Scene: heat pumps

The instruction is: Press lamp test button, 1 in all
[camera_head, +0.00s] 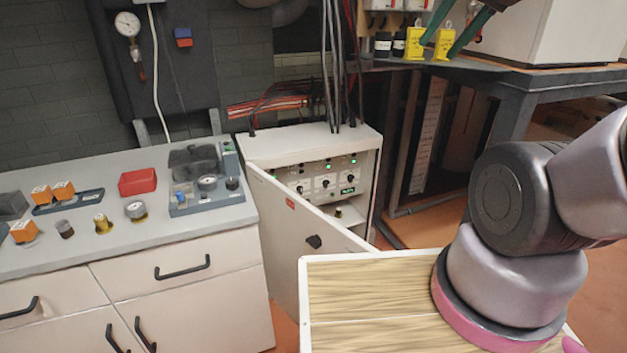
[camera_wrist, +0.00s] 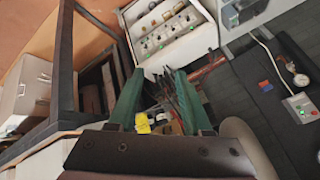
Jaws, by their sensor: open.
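A control cabinet (camera_head: 300,145) stands open at the middle, its door (camera_head: 313,235) swung out toward me. Its inner panel (camera_head: 315,177) carries black knobs, lit green lamps and small buttons. I cannot tell which is the lamp test button. In the wrist view the panel (camera_wrist: 168,32) shows at the top, turned round. My gripper (camera_head: 439,49) has two green fingers, apart with nothing between them. In the head view it is up and to the right of the cabinet. In the wrist view the fingers (camera_wrist: 160,74) point toward the cabinet and are well short of the panel.
A bench (camera_head: 100,255) with orange and black parts and a red box (camera_head: 138,182) stands left of the cabinet. Black cables (camera_head: 333,75) drop into the cabinet top. A dark steel table (camera_head: 520,85) is at the right. Yellow bottles (camera_head: 443,44) show near my fingers.

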